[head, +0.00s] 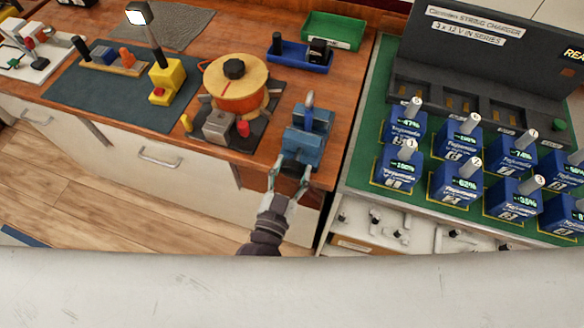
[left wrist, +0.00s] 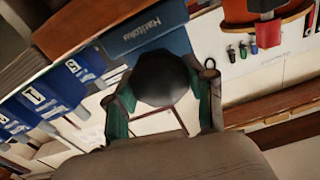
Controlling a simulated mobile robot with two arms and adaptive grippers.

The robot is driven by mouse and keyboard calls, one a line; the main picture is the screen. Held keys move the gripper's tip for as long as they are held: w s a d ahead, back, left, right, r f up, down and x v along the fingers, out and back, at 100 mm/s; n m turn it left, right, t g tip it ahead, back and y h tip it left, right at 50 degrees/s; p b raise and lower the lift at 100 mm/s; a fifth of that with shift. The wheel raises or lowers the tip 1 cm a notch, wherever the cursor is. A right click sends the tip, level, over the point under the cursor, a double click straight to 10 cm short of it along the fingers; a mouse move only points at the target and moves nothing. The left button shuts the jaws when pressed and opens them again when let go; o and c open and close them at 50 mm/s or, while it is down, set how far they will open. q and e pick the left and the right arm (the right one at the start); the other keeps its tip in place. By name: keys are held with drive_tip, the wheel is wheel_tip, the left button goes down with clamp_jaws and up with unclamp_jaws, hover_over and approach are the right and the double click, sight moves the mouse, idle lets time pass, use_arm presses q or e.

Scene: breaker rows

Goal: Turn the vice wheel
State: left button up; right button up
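The blue vice (head: 305,137) stands at the front right corner of the wooden bench, with a grey handle on top. Its wheel shows in the left wrist view as a black faceted knob (left wrist: 160,80); in the head view it is a small dark shape, hard to make out. My left gripper (head: 288,180) is in front of the vice, fingers spread. In the left wrist view its fingers (left wrist: 163,95) lie on either side of the wheel. I cannot tell whether they touch it. My right gripper is not in view.
An orange round device (head: 236,88) with a black knob stands left of the vice. A blue tray (head: 290,58) and a green bin (head: 333,30) are behind. Several blue battery blocks (head: 457,180) with upright posts fill the green-topped bench at right. Drawer fronts lie below the wooden bench.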

use_arm(q)
drive_tip(key=c, duration=0.4)
drive_tip(key=n+p, duration=0.1)
drive_tip(key=n, duration=0.1)
drive_tip(key=shift+n, duration=0.4)
drive_tip(key=n, duration=0.2)
drive_tip(key=shift+n+p, duration=0.3)
drive_tip(key=shift+p, duration=0.05)
drive_tip(key=n, duration=0.4)
drive_tip(key=shift+a+n, duration=0.1)
drive_tip(key=shift+n, duration=0.2)
drive_tip(key=n, duration=0.4)
drive_tip(key=shift+f, duration=0.1)
drive_tip(key=shift+n, duration=0.3)
